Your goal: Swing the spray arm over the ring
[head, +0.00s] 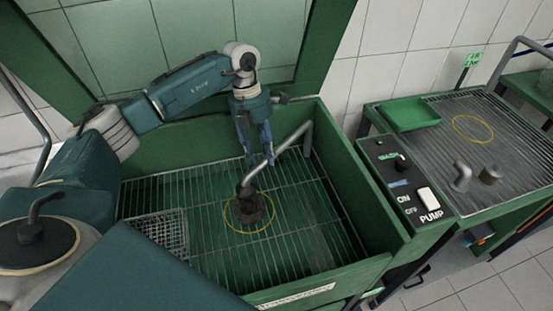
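The spray arm (290,141) is a grey bent pipe rising at the right side of a green wash basin. It slants down left, and its dark nozzle end (245,189) shows over the yellow ring (232,229) on the basin's grate. A dirty brown part (250,208) sits inside the ring, just below the nozzle end in the picture. My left gripper (261,162) points down with its blue fingers apart, and the fingertips are right at the pipe's middle stretch. Whether they touch the pipe is hard to tell. My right gripper is not in view.
The green basin (350,185) has raised walls, and a wire basket (160,232) is on its grate at left. A control panel (405,190) with a PUMP switch stands at right. Beyond it is a ribbed bench (450,145) with a green tray (408,115) and small metal parts.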

